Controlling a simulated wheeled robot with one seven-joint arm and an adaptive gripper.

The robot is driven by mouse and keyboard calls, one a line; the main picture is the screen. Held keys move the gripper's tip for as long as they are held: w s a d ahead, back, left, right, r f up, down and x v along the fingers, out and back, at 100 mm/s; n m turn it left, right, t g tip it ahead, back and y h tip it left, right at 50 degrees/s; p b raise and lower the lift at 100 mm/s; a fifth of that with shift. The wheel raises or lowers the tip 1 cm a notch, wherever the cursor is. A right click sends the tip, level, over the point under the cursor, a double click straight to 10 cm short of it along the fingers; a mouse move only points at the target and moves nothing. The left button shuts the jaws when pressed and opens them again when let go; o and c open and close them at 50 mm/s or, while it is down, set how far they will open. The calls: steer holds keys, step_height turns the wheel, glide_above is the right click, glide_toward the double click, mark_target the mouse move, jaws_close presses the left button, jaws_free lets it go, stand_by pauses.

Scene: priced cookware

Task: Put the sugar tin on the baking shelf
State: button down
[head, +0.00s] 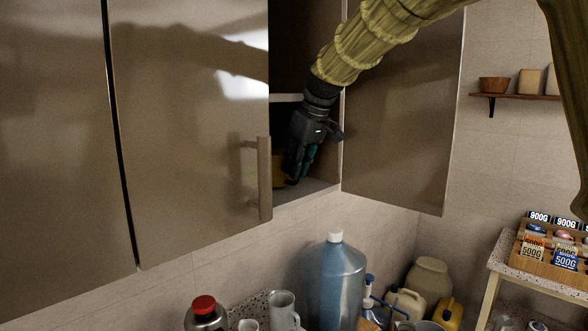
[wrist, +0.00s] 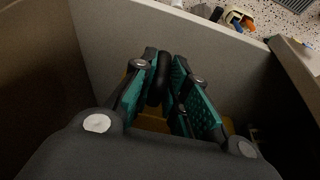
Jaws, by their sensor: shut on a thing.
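My gripper (head: 300,172) points down inside the open wall cupboard. In the wrist view my gripper (wrist: 168,65) has its teal-padded fingers closed around a dark rounded part. A yellow thing (head: 279,172), probably the sugar tin, stands low in the cupboard, mostly hidden by the gripper and the left door. Its yellow surface (wrist: 150,123) also shows between and beside the fingers in the wrist view. I cannot read a label on it, nor tell whether it touches the cupboard floor.
The left door (head: 190,130) and the open right door (head: 400,120) flank the narrow opening. A wall shelf (head: 520,96) with a bowl and tins is at the right. Below are a big blue bottle (head: 342,285), a red-capped flask (head: 204,314) and a side table (head: 545,278) with labelled goods.

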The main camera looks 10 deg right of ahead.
steer(key=shift+s+d+f, duration=0.15)
steer(key=shift+s+f, duration=0.05)
steer(key=shift+f, duration=0.1)
steer(key=shift+s+r, duration=0.2)
steer(key=shift+s, duration=0.25)
steer(key=shift+w+f, duration=0.15)
steer(key=shift+w, duration=0.1)
steer(key=c, duration=1.4)
jaws_free()
steer(key=shift+w+f, duration=0.1)
steer(key=shift+f, duration=0.05)
steer(key=shift+s, duration=0.25)
steer(key=shift+w+r, duration=0.1)
steer(key=shift+r, duration=0.25)
steer(key=shift+b+v, duration=0.75)
steer(key=shift+v, duration=0.3)
steer(key=shift+s+d+r+p, duration=0.1)
steer(key=shift+s+d+p, duration=0.1)
steer(key=shift+s+d, duration=0.9)
steer(key=shift+s+d+r+p, duration=0.15)
steer(key=shift+s+d, duration=0.45)
steer(key=shift+s, duration=0.9)
steer(key=shift+s+d+p, duration=0.25)
steer(key=shift+s+d, duration=0.65)
steer(key=shift+s, duration=0.45)
